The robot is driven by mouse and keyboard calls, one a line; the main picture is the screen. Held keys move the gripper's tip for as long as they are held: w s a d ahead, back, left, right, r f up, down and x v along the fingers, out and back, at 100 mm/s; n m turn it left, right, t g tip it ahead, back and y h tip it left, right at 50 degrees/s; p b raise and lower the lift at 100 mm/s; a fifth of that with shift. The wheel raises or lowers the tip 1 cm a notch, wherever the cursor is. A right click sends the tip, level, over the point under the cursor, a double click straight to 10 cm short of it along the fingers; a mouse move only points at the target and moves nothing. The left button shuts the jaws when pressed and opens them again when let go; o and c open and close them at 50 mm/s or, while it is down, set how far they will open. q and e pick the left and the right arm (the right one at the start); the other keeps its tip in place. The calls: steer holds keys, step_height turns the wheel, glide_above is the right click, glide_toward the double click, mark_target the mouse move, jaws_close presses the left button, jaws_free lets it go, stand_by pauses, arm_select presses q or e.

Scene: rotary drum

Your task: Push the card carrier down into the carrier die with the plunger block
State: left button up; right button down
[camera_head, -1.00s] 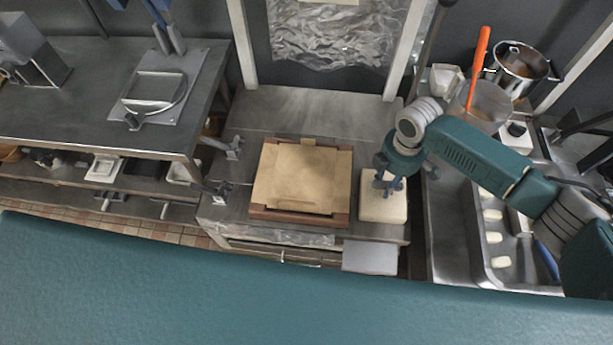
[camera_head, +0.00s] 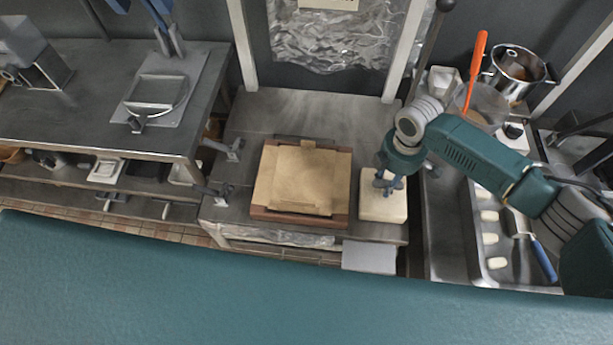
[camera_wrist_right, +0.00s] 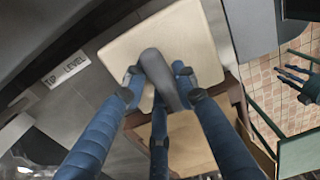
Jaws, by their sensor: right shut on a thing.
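The tan card carrier (camera_head: 300,180) lies over the reddish-brown carrier die (camera_head: 290,217) on the metal bench. The card looks a little askew over the die, and its depth in the die cannot be told. The cream plunger block (camera_head: 384,206) sits on the bench just right of the die, apart from it. My right gripper (camera_head: 388,182) is above the block, shut on its dark handle. In the right wrist view the fingers (camera_wrist_right: 160,85) close around that handle (camera_wrist_right: 163,75), with the block (camera_wrist_right: 185,45) beneath.
A grey plate (camera_head: 370,257) juts from the bench front below the block. Clamps (camera_head: 233,150) stand at the bench's left edge. A tray (camera_head: 485,255) with white pieces and a blue-handled tool lies right. The bench behind the die is clear.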

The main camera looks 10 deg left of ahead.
arm_select(q)
steer(key=shift+r+p, duration=1.8)
steer(key=shift+r, duration=0.2)
arm_select(e)
steer(key=shift+r, duration=2)
